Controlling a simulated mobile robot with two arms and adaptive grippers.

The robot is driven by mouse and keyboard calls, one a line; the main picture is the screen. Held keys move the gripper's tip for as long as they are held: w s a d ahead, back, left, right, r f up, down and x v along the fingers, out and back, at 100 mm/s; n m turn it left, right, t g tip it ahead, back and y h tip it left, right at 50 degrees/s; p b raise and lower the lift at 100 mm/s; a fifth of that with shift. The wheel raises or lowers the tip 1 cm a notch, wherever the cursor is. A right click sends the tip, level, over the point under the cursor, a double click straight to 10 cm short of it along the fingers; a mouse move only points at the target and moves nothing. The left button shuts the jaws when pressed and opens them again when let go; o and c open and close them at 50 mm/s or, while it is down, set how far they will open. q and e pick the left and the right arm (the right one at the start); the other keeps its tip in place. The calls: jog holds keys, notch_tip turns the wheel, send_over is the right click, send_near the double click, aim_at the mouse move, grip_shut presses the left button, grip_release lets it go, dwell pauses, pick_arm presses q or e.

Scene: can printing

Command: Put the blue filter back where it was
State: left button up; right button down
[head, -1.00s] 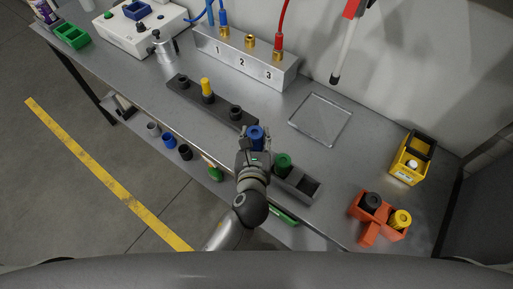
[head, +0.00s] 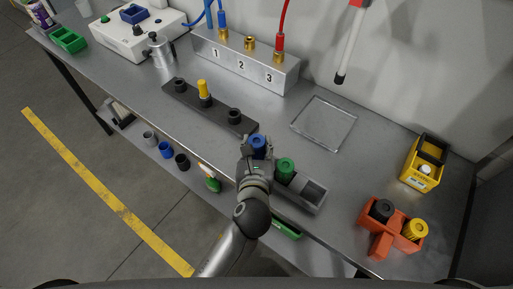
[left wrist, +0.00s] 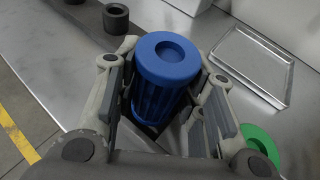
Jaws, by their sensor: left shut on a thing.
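The blue filter (head: 258,146) stands upright between the fingers of my left gripper (head: 257,157). In the left wrist view the blue filter (left wrist: 166,75) has a round top with a dished centre and a ribbed side, and the left gripper (left wrist: 166,105) is shut on it. The filter is at the left end of a grey compartment holder (head: 311,194). Whether its base rests in the holder is hidden. A green filter (head: 285,168) stands in the holder just to the right. My right gripper is not in view.
A dark rack (head: 216,115) with black sockets and a yellow filter (head: 203,88) lies behind. A clear tray (head: 323,124) lies to the right. An orange holder (head: 379,246) and a yellow box (head: 411,177) are at the right. Bare table lies between them.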

pick_arm(q)
jog(key=shift+f, duration=0.1)
jog(key=shift+f, duration=0.5)
jog(key=o, duration=0.7)
jog(key=shift+o, duration=0.2)
jog(key=shift+r, duration=0.5)
jog(key=b+v, duration=0.1)
jog(key=v, duration=1.1)
jog(key=shift+r, duration=0.15)
